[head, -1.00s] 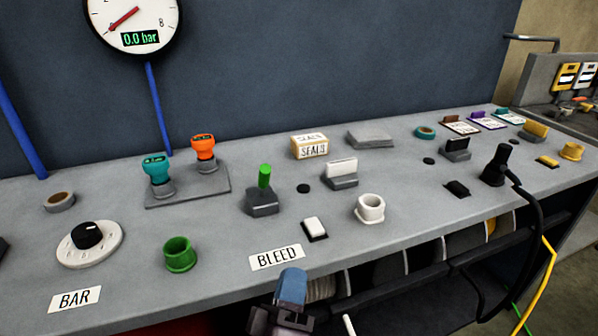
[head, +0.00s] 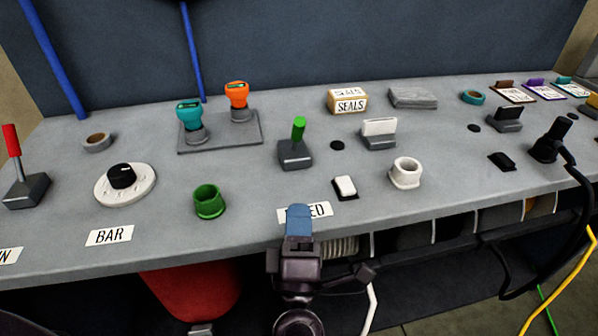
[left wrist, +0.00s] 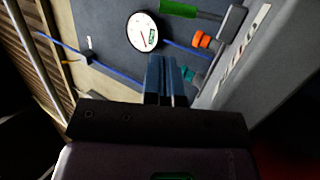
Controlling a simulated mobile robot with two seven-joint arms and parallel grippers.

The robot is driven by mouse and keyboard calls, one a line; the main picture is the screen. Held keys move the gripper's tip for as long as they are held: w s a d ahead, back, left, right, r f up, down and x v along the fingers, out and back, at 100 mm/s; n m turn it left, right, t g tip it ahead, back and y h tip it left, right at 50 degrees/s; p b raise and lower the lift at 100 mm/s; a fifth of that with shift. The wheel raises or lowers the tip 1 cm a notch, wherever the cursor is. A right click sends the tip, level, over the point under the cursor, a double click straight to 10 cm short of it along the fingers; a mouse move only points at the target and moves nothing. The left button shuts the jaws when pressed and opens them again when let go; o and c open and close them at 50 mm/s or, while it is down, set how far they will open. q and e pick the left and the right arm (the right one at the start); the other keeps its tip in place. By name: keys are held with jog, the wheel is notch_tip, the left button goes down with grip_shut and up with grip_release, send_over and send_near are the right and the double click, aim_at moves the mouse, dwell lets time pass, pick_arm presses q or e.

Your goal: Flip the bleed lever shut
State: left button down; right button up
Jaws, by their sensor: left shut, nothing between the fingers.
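The bleed lever (head: 298,130) has a green handle on a dark grey base (head: 295,155) and stands upright, tilted slightly, on the grey bench behind the BLEED label (head: 319,209). In the left wrist view the green handle (left wrist: 178,8) shows at the top, with its grey base to the right. My left gripper (head: 299,220), with blue fingers, is shut and empty. It is in front of the lever, over the bench's front edge, and covers part of the label. Its fingers (left wrist: 161,75) also show in the left wrist view, apart from the lever. My right gripper is not in view.
A white rocker switch (head: 345,186) and a white ring (head: 405,172) lie right of the lever. A green cup (head: 208,201) and a dial (head: 123,180) lie left. Teal and orange knobs (head: 237,97) stand behind left. A red-handled lever (head: 12,142) stands far left.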

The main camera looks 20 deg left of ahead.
aim_at(299, 127)
pick_arm(q)
jog(key=p+x, duration=0.1)
jog(key=x, duration=1.1)
jog(key=shift+r, duration=0.15)
jog(key=shift+w+a+r, duration=0.15)
jog(key=shift+w+r, duration=0.1)
jog(key=shift+w, duration=0.3)
